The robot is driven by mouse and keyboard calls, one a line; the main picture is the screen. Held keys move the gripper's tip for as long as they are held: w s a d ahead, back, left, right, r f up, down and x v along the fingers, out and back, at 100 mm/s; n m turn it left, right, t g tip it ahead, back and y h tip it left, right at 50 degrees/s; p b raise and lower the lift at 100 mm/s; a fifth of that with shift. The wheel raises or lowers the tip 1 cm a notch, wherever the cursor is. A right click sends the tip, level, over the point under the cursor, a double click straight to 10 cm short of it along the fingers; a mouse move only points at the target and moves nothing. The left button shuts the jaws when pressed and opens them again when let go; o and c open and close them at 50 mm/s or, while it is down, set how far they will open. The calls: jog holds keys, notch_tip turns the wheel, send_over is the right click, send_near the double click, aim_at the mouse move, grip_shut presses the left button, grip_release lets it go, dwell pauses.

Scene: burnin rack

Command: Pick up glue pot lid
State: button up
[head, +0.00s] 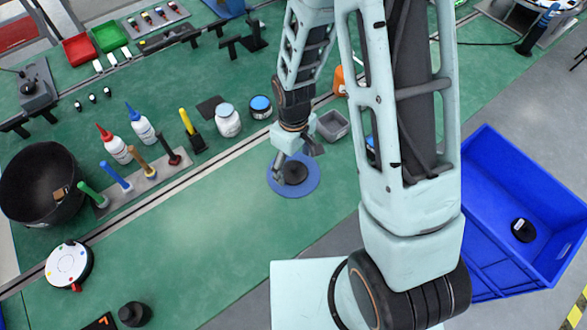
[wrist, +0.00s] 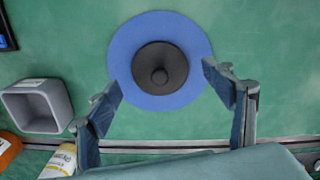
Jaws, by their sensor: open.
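A black round lid with a small knob in its centre (wrist: 160,72), which looks like the glue pot lid, lies on a blue round mat (wrist: 128,50) on the green bench. In the head view the lid (head: 295,173) and the blue mat (head: 313,183) show just below my gripper (head: 296,163). My gripper is open and empty. In the wrist view its two fingers (wrist: 166,88) stand apart, one at the lower left and one at the right of the lid, with the lid between and slightly beyond the tips. I cannot tell how far above the mat they are.
A grey open bin (wrist: 37,106) stands left of the mat in the wrist view, near a yellow-labelled bottle (wrist: 60,161). In the head view, a white jar (head: 228,122) and a blue-topped jar (head: 260,106) stand nearby. A blue crate (head: 480,160) is at right.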

jog(key=shift+f, duration=1)
jog(key=shift+c, duration=0.5)
jog(key=c, duration=1)
jog(key=shift+o, duration=0.2)
jog(key=shift+r, duration=0.1)
